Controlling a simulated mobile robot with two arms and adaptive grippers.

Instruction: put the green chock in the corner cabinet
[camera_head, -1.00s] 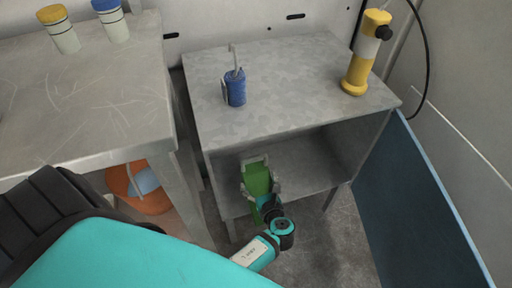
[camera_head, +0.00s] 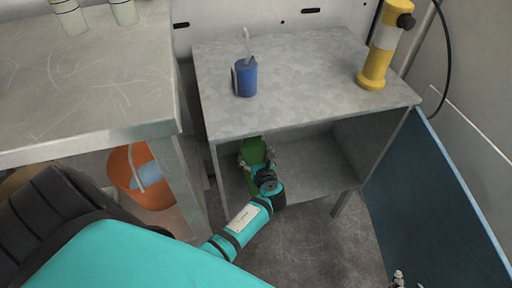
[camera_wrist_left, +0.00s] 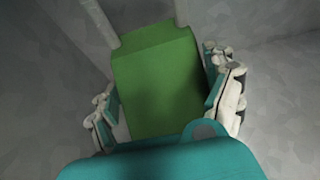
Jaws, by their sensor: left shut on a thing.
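The corner cabinet (camera_head: 308,72) is a grey metal unit with an open front compartment below its top. My left gripper (camera_head: 257,159) reaches through the open front at the left side of the compartment. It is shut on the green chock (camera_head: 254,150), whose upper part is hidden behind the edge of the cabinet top. In the left wrist view the green chock (camera_wrist_left: 157,80) lies between the fingers of my left gripper (camera_wrist_left: 162,82). I cannot tell whether the chock touches the compartment floor. Part of my right gripper (camera_head: 399,279) shows at the bottom edge.
A blue panel (camera_head: 436,195), apparently the open door, stands right of the cabinet. A blue can (camera_head: 246,79) and a yellow tool (camera_head: 378,62) stand on the cabinet top. A metal table (camera_head: 85,85) is at left, with an orange bucket (camera_head: 145,190) below. The compartment's right side looks empty.

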